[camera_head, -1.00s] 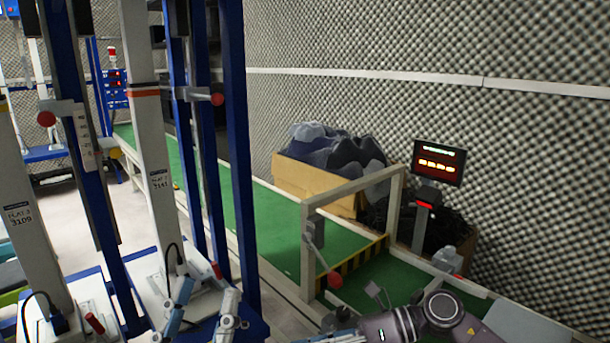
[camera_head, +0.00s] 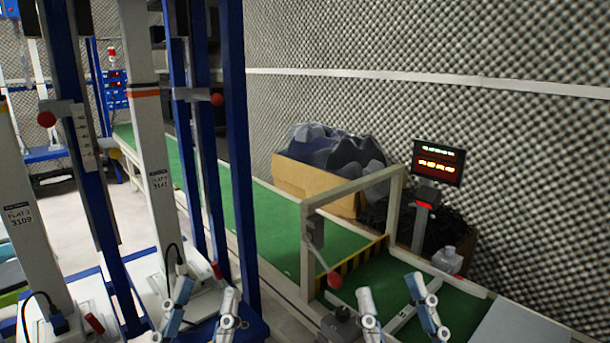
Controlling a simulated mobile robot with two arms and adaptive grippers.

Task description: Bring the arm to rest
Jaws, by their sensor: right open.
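My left gripper (camera_head: 206,290) is at the bottom left in the head view, in front of the white base of the blue-framed rack. Its two light blue and white fingers are apart, with nothing seen between them. My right gripper (camera_head: 390,288) is at the bottom, right of centre, in front of the near end of the green conveyor. Its fingers are spread and empty. The rest of both arms is below the picture edge.
The rack's blue post (camera_head: 238,150) and white column (camera_head: 152,140) stand close on the left. A grey gate frame (camera_head: 304,260) spans the green conveyor (camera_head: 270,225). A cardboard box (camera_head: 310,182) of dark foam, a small screen (camera_head: 438,163) and a clear jug (camera_head: 447,260) are beyond.

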